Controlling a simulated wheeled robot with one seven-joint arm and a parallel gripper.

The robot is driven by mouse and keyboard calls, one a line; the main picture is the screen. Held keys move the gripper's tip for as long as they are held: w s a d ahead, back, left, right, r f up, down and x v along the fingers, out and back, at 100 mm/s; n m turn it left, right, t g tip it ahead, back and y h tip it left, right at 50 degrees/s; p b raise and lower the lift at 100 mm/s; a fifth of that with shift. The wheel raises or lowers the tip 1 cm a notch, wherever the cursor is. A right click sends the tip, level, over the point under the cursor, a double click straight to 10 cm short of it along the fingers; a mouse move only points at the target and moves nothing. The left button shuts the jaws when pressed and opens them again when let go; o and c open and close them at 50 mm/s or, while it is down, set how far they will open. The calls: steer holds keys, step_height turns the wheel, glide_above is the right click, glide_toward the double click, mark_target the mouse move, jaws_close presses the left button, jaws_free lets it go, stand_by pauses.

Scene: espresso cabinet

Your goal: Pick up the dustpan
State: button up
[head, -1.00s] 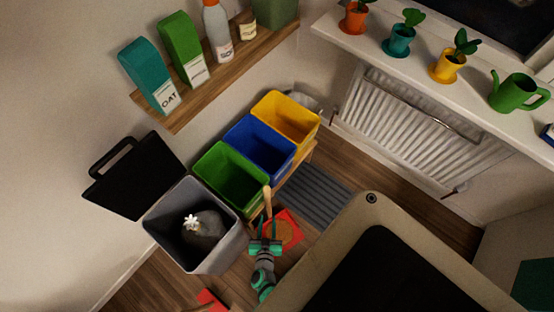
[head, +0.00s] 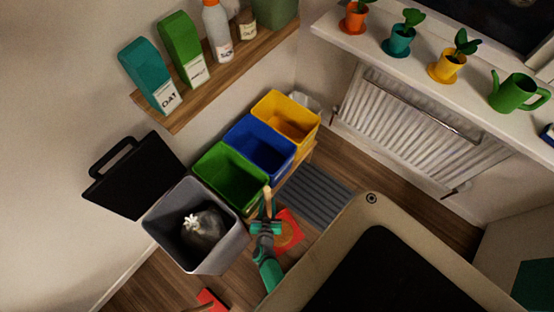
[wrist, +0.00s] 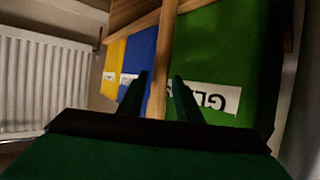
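The dustpan seems to be the red piece (head: 292,226) low by the floor in the head view, partly hidden by my gripper. A pale wooden handle (head: 267,194) stands upright beside it; I cannot clearly see where they join. My gripper (head: 267,212) is at this handle, in front of the green bin. In the wrist view a wooden stick (wrist: 158,70) runs between the two dark green fingers of my gripper (wrist: 160,82). The fingers are spread, with narrow gaps showing on both sides of the stick. The stick's lower end is hidden behind the dark gripper body.
Green (head: 226,190), blue (head: 255,158) and yellow (head: 290,127) bins stand just behind. A grey bin (head: 170,213) with a black bag (head: 203,232) is at left. Another red piece (head: 208,299) lies at the bottom edge. A grey slatted mat (head: 315,195) lies right of the bins.

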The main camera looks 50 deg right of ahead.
jaws_close()
stand_by(1.4)
